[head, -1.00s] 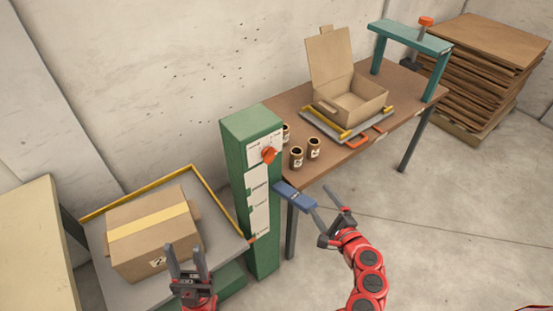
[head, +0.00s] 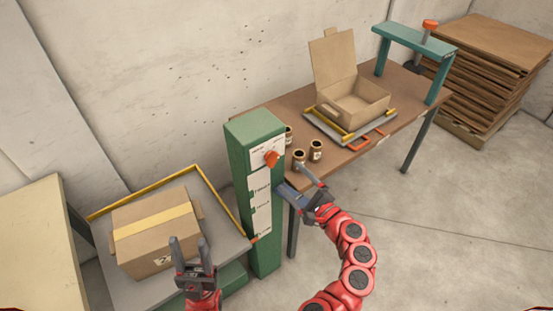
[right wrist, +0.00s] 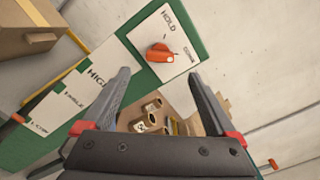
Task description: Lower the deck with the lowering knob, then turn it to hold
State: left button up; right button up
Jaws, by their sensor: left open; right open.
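The orange lowering knob (head: 271,158) is on the white plate near the top of the green post (head: 262,225). In the right wrist view the knob (right wrist: 160,52) lies just beyond and between my fingertips, with HOLD and DOWN printed beside it. The grey deck (head: 228,240) is left of the post and bears a taped cardboard box (head: 150,235). My right gripper (head: 297,180) is open and empty, right of the post and below the knob; its fingers (right wrist: 160,75) are apart in the wrist view. My left gripper (head: 190,240) is open, in front of the box.
The brown table (head: 365,155) behind holds small jars (head: 316,150) and an open carton (head: 355,103). A stack of boards (head: 490,70) stands at far right.

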aim_at(276, 162)
jog(key=p+x, duration=0.1)
jog(key=x, duration=0.7)
jog(key=shift+w+a+p, duration=0.15)
jog(key=shift+p, duration=0.2)
jog(key=c, duration=1.4)
jog(key=shift+o, duration=0.2)
jog(key=shift+f+n+b, duration=0.1)
jog(key=shift+n+b, duration=8)
jog(key=shift+b, duration=2.95)
